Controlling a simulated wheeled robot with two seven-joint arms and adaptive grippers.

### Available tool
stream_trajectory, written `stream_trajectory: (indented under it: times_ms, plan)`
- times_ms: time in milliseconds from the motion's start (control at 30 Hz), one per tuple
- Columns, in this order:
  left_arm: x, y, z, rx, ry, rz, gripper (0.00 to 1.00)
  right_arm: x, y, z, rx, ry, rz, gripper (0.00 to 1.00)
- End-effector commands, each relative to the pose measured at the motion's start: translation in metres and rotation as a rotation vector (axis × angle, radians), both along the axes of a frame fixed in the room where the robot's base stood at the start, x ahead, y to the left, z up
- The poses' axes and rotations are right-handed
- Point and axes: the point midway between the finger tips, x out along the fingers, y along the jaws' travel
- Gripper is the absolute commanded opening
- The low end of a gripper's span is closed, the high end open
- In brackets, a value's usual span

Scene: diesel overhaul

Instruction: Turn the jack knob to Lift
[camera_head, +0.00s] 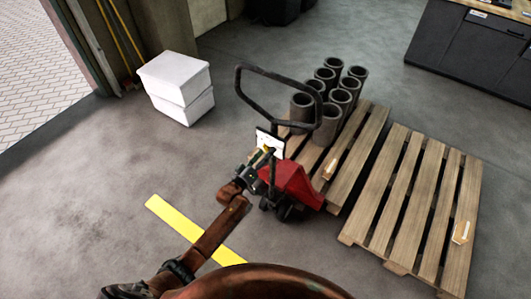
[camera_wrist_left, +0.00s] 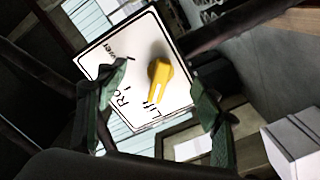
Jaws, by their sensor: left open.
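The red pallet jack (camera_head: 298,183) stands with its forks in a pallet and its dark loop handle (camera_head: 240,85) raised. A white label plate (camera_head: 275,144) sits on the handle, and the yellow knob (camera_wrist_left: 160,78) is mounted on it. In the left wrist view the plate (camera_wrist_left: 95,62) carries "Lower", a partly hidden word starting with R, and "Lift". The knob's white mark faces the plate's lower edge, close to "Lift". My left gripper (camera_head: 262,158) is open, with one finger on each side of the knob; I see no contact. My right gripper is out of view.
Several dark cylinder liners (camera_head: 329,125) stand on the pallet on the jack. An empty pallet (camera_head: 385,205) lies to the right. White boxes (camera_head: 180,85) are stacked at the left. A yellow floor stripe (camera_head: 165,212) runs below my left arm. The floor at left is clear.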

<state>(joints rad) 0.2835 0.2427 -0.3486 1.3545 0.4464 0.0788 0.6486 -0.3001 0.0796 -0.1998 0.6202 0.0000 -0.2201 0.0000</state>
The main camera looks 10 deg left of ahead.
Motion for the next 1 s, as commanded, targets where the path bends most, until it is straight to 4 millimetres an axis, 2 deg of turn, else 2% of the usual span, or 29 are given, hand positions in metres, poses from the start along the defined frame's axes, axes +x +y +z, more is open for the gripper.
stream_trajectory:
  times_ms: [267,700,1000]
  plan:
    - [-0.005,0.002,0.000,0.001,0.002,0.001,0.61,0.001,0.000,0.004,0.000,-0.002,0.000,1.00]
    - [-0.060,0.022,0.002,0.000,0.001,0.000,0.61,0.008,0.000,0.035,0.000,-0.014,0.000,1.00]
    - [-0.066,0.024,0.000,0.000,0.000,0.000,0.61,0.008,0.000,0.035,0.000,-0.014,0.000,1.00]
